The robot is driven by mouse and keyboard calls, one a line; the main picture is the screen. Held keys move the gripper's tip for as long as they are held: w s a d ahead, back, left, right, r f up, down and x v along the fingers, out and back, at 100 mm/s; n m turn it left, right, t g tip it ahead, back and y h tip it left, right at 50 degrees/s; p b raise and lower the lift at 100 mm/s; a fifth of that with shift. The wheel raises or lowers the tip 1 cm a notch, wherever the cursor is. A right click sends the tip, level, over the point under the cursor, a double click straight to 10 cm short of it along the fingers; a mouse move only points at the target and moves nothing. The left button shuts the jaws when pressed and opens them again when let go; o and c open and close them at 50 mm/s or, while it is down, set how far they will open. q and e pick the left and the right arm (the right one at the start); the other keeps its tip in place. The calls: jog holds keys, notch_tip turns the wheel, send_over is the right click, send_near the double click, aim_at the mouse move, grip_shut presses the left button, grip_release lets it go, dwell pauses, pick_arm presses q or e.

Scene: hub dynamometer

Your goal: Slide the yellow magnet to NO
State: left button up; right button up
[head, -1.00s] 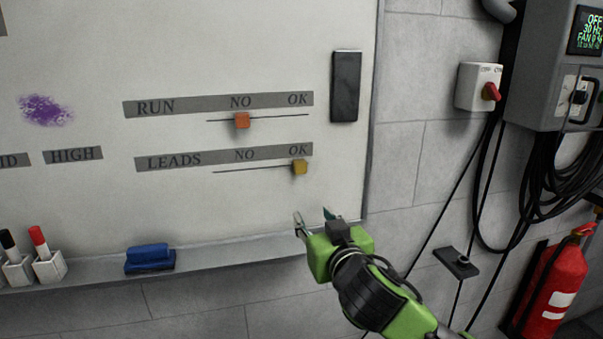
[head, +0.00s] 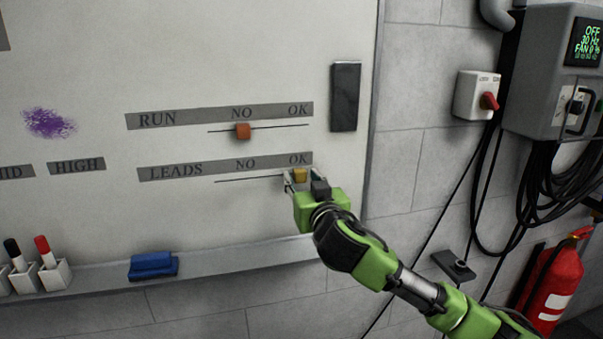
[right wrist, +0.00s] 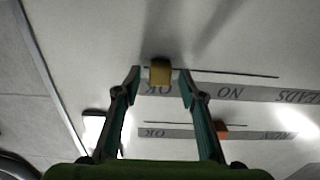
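The yellow magnet (head: 300,175) sits at the OK end of the LEADS line (head: 248,180) on the whiteboard. NO (head: 245,164) is to its left on the LEADS strip. My right gripper (head: 302,180) is at the magnet. In the right wrist view the fingers (right wrist: 160,75) are open, one on each side of the yellow magnet (right wrist: 160,71), with gaps visible between. Whether the fingertips touch the board cannot be told. My left gripper is not in view.
An orange magnet (head: 243,131) sits under NO on the RUN line above. A black bar (head: 345,96) is fixed at the board's right. A blue eraser (head: 153,265) and marker holders (head: 54,274) are on the ledge below. The LEADS line left of the magnet is clear.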

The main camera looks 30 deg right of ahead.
aim_at(243, 178)
jog(key=shift+w+d, duration=0.15)
jog(key=shift+w, duration=0.35)
grip_shut()
jog(key=w+a, duration=0.1)
jog(key=a, duration=0.3)
jog(key=w+a+b, duration=0.1)
jog(key=a, duration=0.3)
jog(key=w+a, duration=0.1)
jog(key=a, duration=0.3)
jog(key=shift+a, duration=0.25)
grip_release()
jog(key=shift+f, duration=0.1)
jog(key=shift+w+a, duration=0.15)
